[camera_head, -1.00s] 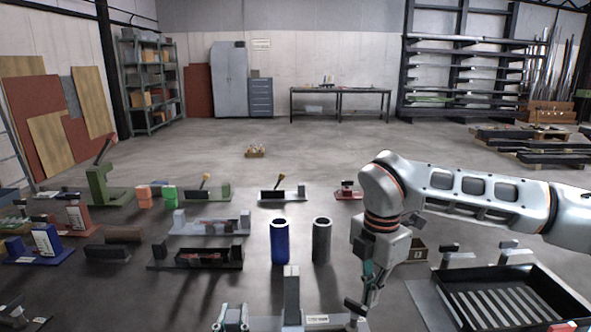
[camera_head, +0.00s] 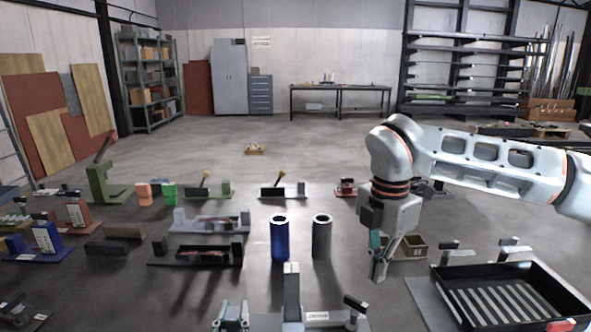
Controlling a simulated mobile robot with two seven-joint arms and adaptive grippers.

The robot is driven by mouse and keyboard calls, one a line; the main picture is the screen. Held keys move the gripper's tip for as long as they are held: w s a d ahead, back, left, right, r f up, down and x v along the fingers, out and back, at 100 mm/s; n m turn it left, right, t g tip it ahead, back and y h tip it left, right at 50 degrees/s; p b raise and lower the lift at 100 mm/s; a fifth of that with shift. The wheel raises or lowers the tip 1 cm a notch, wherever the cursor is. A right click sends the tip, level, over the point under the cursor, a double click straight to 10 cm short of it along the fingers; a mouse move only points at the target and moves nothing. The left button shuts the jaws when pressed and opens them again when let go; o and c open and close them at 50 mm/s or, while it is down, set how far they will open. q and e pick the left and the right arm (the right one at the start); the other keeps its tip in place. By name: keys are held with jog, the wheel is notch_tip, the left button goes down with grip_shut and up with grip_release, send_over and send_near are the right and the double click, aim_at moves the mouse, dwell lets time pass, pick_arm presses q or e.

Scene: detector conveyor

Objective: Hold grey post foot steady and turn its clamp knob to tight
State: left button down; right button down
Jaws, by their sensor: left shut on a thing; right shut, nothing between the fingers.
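The grey post foot (camera_head: 291,285) stands at the bottom centre, its upright post on a flat base plate with a white label. Its clamp knob, a black bar handle (camera_head: 355,304), sits tilted on a short stem at the plate's right end. My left gripper (camera_head: 231,318) is at the bottom edge, at the plate's left end, shut on the post foot; the exact contact is cut off by the frame. My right gripper (camera_head: 378,275) is shut and empty, pointing down above and right of the knob, apart from it.
A blue cylinder (camera_head: 279,240) and a grey cylinder (camera_head: 321,240) stand behind the post. A black slatted tray (camera_head: 440,290) lies at right, with a small box (camera_head: 414,247) beyond my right gripper. Several fixtures fill the left. Floor between post and left fixtures is clear.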

dwell(0.3)
pick_arm(q)
jog(key=c, duration=1.8)
grip_release()
jog(key=shift+o, duration=0.2)
